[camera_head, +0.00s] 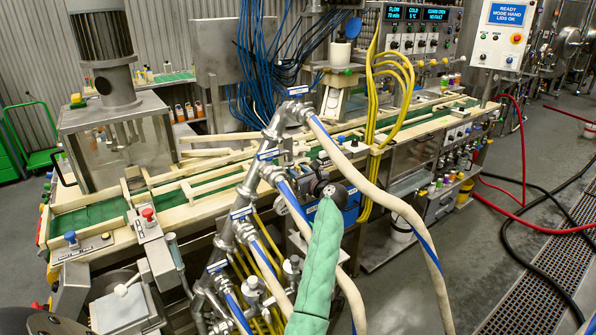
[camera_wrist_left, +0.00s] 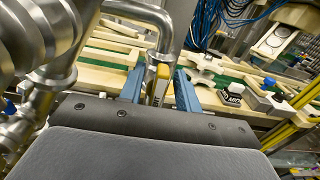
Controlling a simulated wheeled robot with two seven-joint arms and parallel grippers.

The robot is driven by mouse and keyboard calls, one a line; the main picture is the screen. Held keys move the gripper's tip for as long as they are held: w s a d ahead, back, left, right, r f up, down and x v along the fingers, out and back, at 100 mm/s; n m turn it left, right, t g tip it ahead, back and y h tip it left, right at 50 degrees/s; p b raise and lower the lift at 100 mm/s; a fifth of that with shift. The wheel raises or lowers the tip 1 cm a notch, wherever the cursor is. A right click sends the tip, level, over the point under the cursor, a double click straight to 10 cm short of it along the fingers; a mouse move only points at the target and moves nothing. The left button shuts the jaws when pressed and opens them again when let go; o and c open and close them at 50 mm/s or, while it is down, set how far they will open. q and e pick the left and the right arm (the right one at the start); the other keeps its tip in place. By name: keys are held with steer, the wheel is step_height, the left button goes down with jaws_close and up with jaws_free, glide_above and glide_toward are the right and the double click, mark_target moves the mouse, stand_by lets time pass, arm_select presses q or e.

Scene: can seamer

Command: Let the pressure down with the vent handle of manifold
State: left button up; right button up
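The vent handle (camera_wrist_left: 162,84) is a yellow lever with dark lettering in the left wrist view, in front of a bent steel pipe. My left gripper (camera_wrist_left: 160,82) has its two blue fingers on either side of it, with narrow gaps showing, so it looks open around the handle. In the head view the manifold (camera_head: 247,185) is a slanted row of steel pipes with blue-white labels and hoses. My left gripper (camera_head: 321,163) is small and dark there, at the end of a green-sleeved arm; its fingers and the handle cannot be made out. My right gripper is not in view.
Thick pale hoses (camera_head: 385,200) hang from the manifold beside my arm. Steel pipes (camera_wrist_left: 45,40) stand close at the left in the wrist view. The conveyor (camera_head: 100,215) runs behind the manifold. Yellow cables (camera_head: 372,120) hang to the right.

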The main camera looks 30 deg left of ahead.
arm_select(q)
jaws_close()
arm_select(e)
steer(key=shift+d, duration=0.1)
